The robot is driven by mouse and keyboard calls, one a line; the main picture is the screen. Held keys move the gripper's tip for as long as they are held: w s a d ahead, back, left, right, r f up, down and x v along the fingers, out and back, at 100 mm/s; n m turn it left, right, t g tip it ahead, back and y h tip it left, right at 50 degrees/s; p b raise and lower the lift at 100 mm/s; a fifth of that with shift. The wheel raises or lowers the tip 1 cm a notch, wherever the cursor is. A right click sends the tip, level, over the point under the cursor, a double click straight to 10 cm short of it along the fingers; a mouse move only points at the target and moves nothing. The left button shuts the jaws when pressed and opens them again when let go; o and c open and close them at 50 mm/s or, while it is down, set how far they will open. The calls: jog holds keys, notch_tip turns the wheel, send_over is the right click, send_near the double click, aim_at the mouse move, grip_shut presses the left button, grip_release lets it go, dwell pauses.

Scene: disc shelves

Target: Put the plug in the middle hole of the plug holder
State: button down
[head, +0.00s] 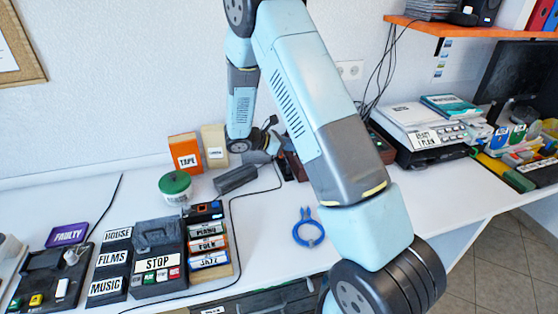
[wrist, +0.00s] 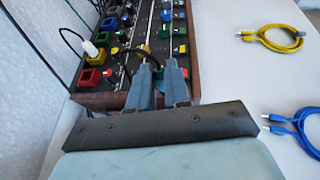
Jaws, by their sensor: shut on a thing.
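My gripper (wrist: 159,64) shows in the wrist view, its two blue-grey fingers over the near edge of a dark panel (wrist: 118,68) with a brown wooden frame. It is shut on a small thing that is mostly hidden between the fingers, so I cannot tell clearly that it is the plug. A dark cable curves beside the left finger. In the head view my arm largely covers this area.
A yellow cable (wrist: 285,40) and a blue cable (wrist: 298,128) lie coiled to the right. The white wall is close on the panel's left.

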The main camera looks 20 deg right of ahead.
jog(key=w+f, duration=0.1)
jog(key=f, duration=0.1)
jog(key=w+a+f, duration=0.1)
jog(key=w+f, duration=0.1)
jog(key=w+a+f, duration=0.1)
jog(key=w+f, duration=0.1)
jog(key=shift+a+f, duration=0.15)
jog(key=shift+f, duration=1.45)
jog(key=shift+s+f, duration=0.1)
jog(key=shift+f, duration=0.1)
jog(key=c, duration=1.1)
grip_release()
